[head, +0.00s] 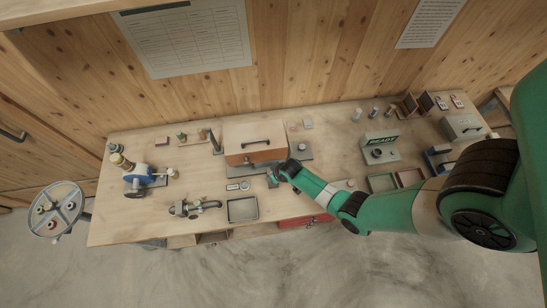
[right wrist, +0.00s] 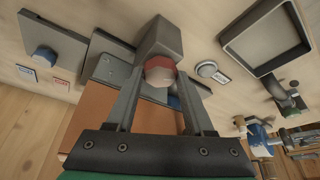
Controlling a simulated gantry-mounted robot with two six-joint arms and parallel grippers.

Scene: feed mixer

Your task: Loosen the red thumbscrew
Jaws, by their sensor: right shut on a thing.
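The red thumbscrew (right wrist: 160,72) shows in the right wrist view as a red knob with a pale face. It sits against a grey block (right wrist: 160,40). My right gripper (right wrist: 159,62) is shut on it, one finger on each side. My left gripper is not in view.
A grey tray (head: 230,217) lies front left of my right gripper, with a clamp-like tool (head: 185,208) beside it. A blue device (head: 138,175) stands further left. A READY box (head: 381,152) and red and green trays stand right. The bench's front left is clear.

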